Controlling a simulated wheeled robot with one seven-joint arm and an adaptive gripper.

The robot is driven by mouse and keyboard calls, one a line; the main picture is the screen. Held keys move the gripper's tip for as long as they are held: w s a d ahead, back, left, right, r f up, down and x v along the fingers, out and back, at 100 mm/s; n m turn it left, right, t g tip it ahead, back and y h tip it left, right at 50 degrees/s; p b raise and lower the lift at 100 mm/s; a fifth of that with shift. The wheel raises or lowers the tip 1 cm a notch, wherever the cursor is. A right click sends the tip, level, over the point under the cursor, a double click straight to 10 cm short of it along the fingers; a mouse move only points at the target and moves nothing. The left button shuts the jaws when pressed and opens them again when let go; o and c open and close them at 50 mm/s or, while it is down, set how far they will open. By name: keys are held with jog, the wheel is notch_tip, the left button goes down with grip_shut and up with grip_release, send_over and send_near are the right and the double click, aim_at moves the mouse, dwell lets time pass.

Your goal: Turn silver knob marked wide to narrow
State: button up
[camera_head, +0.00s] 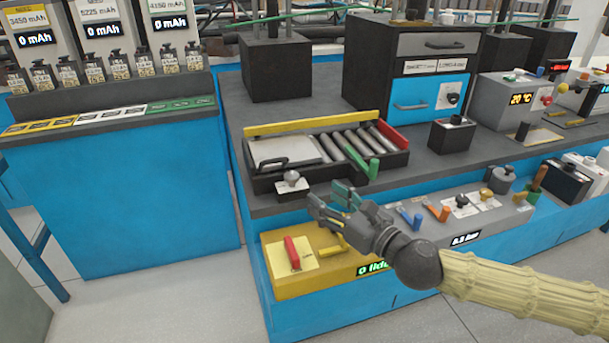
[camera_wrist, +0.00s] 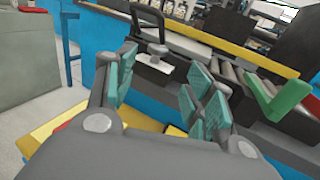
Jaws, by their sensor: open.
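A silver knob (camera_head: 291,177) sits on a small block with a white top, at the front left of the roller tray. It also shows in the wrist view (camera_wrist: 157,49), beyond the fingers and above a white plate. Any wide or narrow lettering is too small to read. My gripper (camera_head: 330,197) is open and empty, just right of the knob and a little lower in the head view. Its teal finger pads (camera_wrist: 166,84) stand apart in the wrist view, with the knob between and beyond them. I see no contact with the knob.
The roller tray (camera_head: 262,183) has a black handle, a yellow rail and a green lever (camera_head: 360,163). Below my gripper is a yellow box (camera_head: 320,278) with a red lever (camera_head: 291,252). Orange and blue levers stand on the grey panel to the right.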

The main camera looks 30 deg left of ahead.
aim_at(296, 180)
jog(key=x, duration=1)
jog(key=shift+s+a, duration=0.15)
jog(key=c, duration=1)
